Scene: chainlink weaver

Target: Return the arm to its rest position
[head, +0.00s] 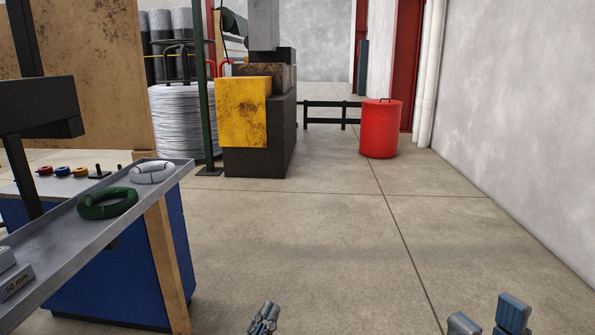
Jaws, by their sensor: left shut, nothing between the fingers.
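My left gripper (264,316) shows at the bottom edge, left of the middle. It is shut and empty, over bare floor to the right of the workbench. My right gripper (488,318) shows at the bottom right. Its two blue-grey fingers stand apart with nothing visible between them. Both arms are out of view below the picture's edge. Neither gripper touches anything that I can see.
A blue workbench (115,272) with a grey tray (75,232) stands at left. The tray holds a green coil (107,203) and a white coil (153,172). A yellow-fronted machine (243,112) and a red drum (380,130) stand further back. The middle floor is clear.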

